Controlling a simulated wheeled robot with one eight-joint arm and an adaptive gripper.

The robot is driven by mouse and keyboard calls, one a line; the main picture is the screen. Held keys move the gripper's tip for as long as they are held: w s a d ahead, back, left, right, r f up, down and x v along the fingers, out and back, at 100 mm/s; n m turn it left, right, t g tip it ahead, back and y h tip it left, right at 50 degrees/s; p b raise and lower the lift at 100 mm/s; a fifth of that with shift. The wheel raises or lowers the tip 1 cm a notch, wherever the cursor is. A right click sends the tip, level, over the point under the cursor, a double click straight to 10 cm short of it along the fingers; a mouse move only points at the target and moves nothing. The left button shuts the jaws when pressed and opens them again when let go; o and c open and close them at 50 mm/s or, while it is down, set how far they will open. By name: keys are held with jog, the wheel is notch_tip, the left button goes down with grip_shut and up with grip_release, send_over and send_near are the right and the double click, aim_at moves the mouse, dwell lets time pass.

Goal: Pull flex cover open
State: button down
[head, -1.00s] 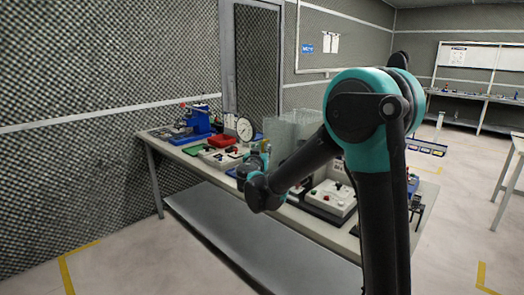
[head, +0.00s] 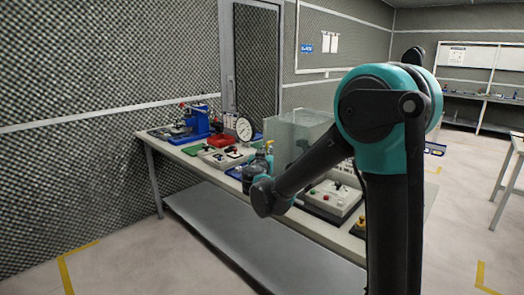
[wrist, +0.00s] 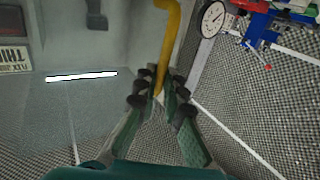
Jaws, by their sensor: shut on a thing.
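The clear flex cover (head: 291,129) stands on the bench in the head view, with pale see-through panels. In the wrist view its see-through panel (wrist: 105,105) fills the left side. A yellow handle (wrist: 172,45) comes down from the top of the wrist view, and its lower end is between my fingers. My gripper (wrist: 160,85) is shut on this handle. In the head view my gripper (head: 268,160) is at the near left corner of the cover, partly hidden by my wrist.
The floor in front of the bench is clear. A textured wall stands behind.

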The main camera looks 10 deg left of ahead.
jog(key=s+d, duration=0.9)
jog(key=d, duration=0.3)
jog(key=shift+s+d, duration=0.15)
jog(key=shift+s, duration=0.2)
jog(key=c, duration=1.6)
grip_release()
jog(key=s, duration=0.8)
jog(key=s+a, duration=0.1)
jog(key=s, duration=0.3)
